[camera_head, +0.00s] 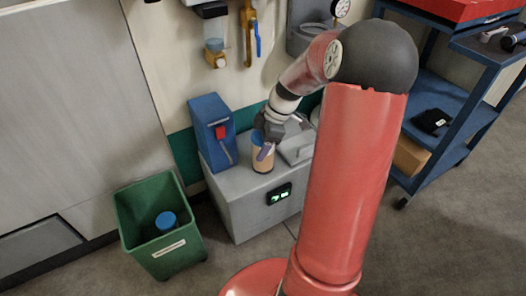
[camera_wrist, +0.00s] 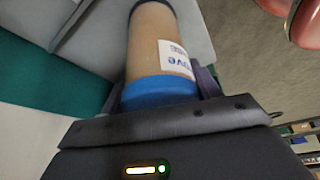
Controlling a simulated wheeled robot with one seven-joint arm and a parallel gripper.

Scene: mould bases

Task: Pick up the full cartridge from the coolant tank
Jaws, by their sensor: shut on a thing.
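The cartridge (camera_head: 263,163) is a tan cylinder with a blue cap and stands upright at the top of the grey coolant tank (camera_head: 236,205). My gripper (camera_head: 265,148) reaches it from above and is shut on its capped end. In the wrist view the blue cap (camera_wrist: 160,91) sits between the fingers of my gripper (camera_wrist: 162,88). A white printed label (camera_wrist: 175,58) shows on the tan body (camera_wrist: 150,35). I cannot tell whether its lower end touches the tank. The tank's front has a small green-lit display (camera_head: 279,194).
A blue box with a red switch (camera_head: 213,133) stands on the tank left of the cartridge, and a grey raised lid (camera_head: 297,147) is to its right. A green bin (camera_head: 165,255) holding a blue-topped item (camera_head: 166,221) stands left. A blue cart (camera_head: 447,95) stands right.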

